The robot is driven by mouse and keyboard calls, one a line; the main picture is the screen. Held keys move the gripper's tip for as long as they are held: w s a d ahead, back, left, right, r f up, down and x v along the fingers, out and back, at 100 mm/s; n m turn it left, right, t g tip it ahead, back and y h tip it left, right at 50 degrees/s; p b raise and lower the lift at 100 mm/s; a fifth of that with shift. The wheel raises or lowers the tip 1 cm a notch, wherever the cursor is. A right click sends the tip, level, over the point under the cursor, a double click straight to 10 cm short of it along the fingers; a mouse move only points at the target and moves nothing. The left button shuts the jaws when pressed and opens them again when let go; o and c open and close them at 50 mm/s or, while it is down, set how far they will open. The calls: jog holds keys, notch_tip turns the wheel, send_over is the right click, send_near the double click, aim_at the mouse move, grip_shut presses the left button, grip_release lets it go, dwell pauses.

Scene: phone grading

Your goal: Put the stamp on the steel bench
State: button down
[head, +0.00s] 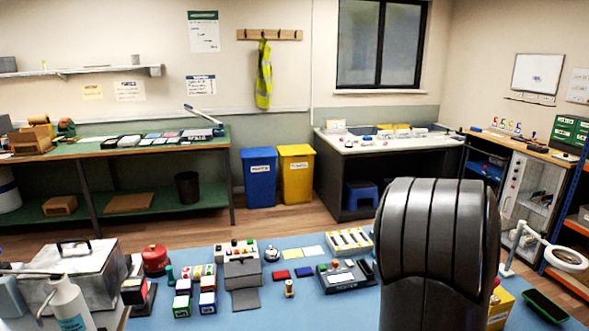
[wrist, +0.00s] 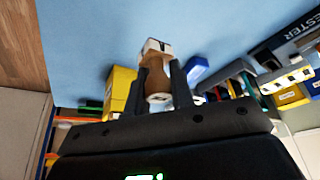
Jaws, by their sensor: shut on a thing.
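In the wrist view, my gripper (wrist: 158,82) is shut on a stamp (wrist: 157,66) with a brown, wood-like handle and a pale end. It is held over the blue work surface (wrist: 90,40); the gap beneath it cannot be judged. In the head view my dark arm fills the lower right, and the gripper cannot be made out. A similar small wooden-handled piece (head: 289,288) stands on the blue surface (head: 215,309). A pale grey-topped bench (head: 400,150) with a dark body stands at the back, below the window; it looks like the steel bench.
A blue bin (head: 258,178) and a yellow bin (head: 296,176) stand left of the grey bench. A green-topped bench (head: 90,150) is along the left wall. A magnifier lamp (head: 568,258) is at the right. Open wooden floor lies between the blue surface and the back benches.

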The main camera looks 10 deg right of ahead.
jog(key=w+a+n+y, duration=0.15)
jog(key=w+a, duration=0.45)
jog(key=a, duration=0.6)
jog(key=w+a+n+t, duration=0.15)
jog(key=w+a, duration=0.45)
jog(key=a, duration=0.6)
jog(key=w+a+n+g, duration=0.1)
jog(key=w+a+n, duration=0.1)
jog(key=w+a, duration=0.65)
jog(key=s+d+m+h, duration=0.1)
jog(key=s+d+m, duration=0.3)
jog(key=d, duration=0.5)
jog(key=s+d+m+h, duration=0.1)
jog(key=s+d, duration=0.4)
jog(key=d, duration=0.5)
jog(key=w+a+f, duration=0.4)
jog(key=w+a, duration=0.1)
jog(key=w+a+f, duration=0.2)
jog(key=a, duration=0.1)
jog(key=shift+w+a+f, duration=0.1)
jog(key=shift+w+f, duration=0.05)
jog(key=shift+f, duration=2.25)
jog(key=c, duration=1.3)
grip_release()
jog(key=shift+f, duration=0.1)
jog(key=shift+o, duration=0.2)
